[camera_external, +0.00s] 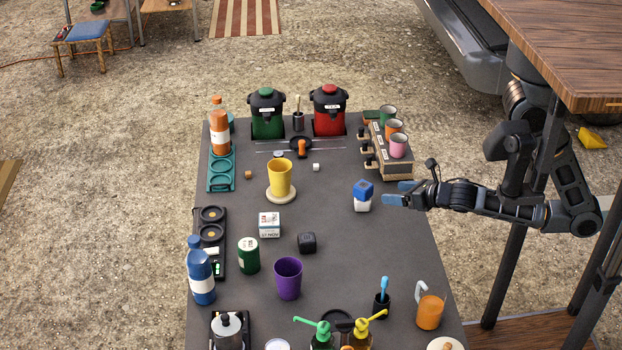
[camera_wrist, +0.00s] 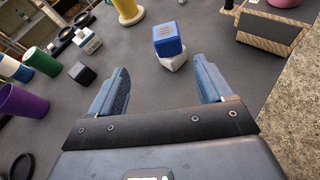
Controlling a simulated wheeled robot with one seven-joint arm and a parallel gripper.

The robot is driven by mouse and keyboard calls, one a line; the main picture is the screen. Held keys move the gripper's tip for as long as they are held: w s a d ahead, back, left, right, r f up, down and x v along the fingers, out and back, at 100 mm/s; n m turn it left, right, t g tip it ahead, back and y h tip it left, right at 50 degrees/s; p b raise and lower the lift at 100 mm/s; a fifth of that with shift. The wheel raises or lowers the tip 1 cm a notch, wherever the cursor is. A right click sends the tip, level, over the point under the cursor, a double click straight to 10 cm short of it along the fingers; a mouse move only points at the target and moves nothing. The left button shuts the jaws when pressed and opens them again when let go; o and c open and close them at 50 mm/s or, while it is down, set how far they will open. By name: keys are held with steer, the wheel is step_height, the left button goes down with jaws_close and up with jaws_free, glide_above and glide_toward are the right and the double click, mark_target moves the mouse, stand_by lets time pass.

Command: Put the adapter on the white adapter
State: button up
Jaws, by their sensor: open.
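A blue adapter cube (camera_external: 363,188) rests on top of a white adapter (camera_external: 362,205) on the dark table. In the wrist view the blue adapter (camera_wrist: 167,39) sits slightly turned on the white adapter (camera_wrist: 172,62), whose lower part shows beneath it. My gripper (camera_external: 393,193) is just to the right of the stack, pointing at it. In the wrist view my gripper (camera_wrist: 160,88) is open and empty, with the stack beyond the fingertips and between their lines. Another dark cube (camera_external: 307,242), possibly an adapter too, lies left of the stack.
A rack with cups (camera_external: 390,160) stands behind the stack. A yellow cup (camera_external: 280,178), a white labelled box (camera_external: 269,225), a purple cup (camera_external: 288,278) and an orange mug (camera_external: 430,312) stand around the table (camera_external: 340,255). The table around the stack is clear. A wooden top (camera_external: 570,60) overhangs my arm.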

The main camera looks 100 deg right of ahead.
steer(key=s+a+f+m+t+y, duration=0.25)
steer(key=s+a+m+y, duration=0.25)
steer(key=a+m, duration=0.55)
steer(key=s+a+r+m+t+y, duration=0.2)
steer(key=s+a+r+m+y, duration=0.2)
steer(key=m, duration=1.1)
steer(key=s+a+r, duration=0.2)
steer(key=s, duration=0.2)
steer(key=shift+s+m, duration=0.2)
steer(key=shift+m, duration=0.15)
